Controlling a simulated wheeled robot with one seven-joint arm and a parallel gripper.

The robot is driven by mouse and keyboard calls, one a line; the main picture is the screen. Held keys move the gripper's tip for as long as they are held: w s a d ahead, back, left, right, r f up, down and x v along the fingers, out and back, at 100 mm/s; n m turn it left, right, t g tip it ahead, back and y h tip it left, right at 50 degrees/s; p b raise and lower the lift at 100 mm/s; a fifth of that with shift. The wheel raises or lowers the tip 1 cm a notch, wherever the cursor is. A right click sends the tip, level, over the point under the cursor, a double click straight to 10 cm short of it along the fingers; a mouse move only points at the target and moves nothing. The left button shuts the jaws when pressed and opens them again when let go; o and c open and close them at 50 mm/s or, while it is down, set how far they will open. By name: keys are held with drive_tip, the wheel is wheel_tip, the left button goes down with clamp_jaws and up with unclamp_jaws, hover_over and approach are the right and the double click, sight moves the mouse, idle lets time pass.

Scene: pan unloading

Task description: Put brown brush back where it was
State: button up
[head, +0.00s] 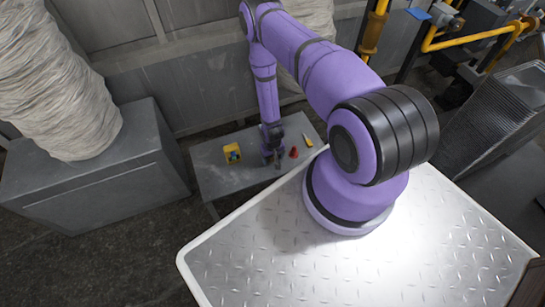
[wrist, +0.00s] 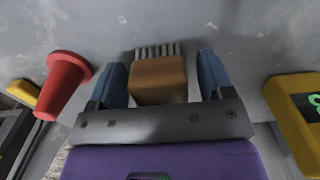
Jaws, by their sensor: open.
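In the wrist view the brown brush (wrist: 158,82) is a brown block with a row of grey bristles at its far end. It sits between the two blue fingers of my gripper (wrist: 162,70). The fingers are open, and a gap shows on each side of the brush. In the head view my gripper (head: 271,157) is low over a small grey table (head: 214,181). The brush cannot be made out clearly there, being at or behind the gripper.
A red cone (head: 293,153) and a slim yellow item (head: 307,140) are right of my gripper in the head view. A yellow box (head: 233,153) is on its left. A grey cabinet (head: 95,185) with a pale wrapped column (head: 55,85) stands further left.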

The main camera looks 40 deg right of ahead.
wheel_tip(320, 180, up, 12)
idle(0.6)
drive_tip(key=shift+r, duration=0.2)
drive_tip(key=w+a+r+t, duration=0.1)
drive_tip(key=w+r, duration=0.2)
drive_tip(key=r, duration=0.7)
drive_tip(key=w+r+n, duration=0.1)
drive_tip(key=w+r, duration=0.3)
drive_tip(key=r, duration=0.6)
drive_tip(key=w+a+r+t, duration=0.1)
drive_tip(key=w+r, duration=0.2)
drive_tip(key=r, duration=0.8)
drive_tip(key=s+a+r+t, duration=0.1)
drive_tip(key=s+a+r, duration=0.1)
drive_tip(key=r, duration=0.7)
drive_tip(key=s+a+r, duration=0.1)
drive_tip(key=s+r, duration=0.1)
drive_tip(key=r, duration=0.7)
drive_tip(key=s+a+r+n+t, duration=0.1)
drive_tip(key=s+a+r, duration=0.2)
drive_tip(key=s+r, duration=0.6)
drive_tip(key=s+a+r+n+t, duration=0.1)
drive_tip(key=s+a+r, duration=0.2)
drive_tip(key=s+r, duration=0.7)
drive_tip(key=s, duration=0.6)
drive_tip(key=shift+r, duration=0.15)
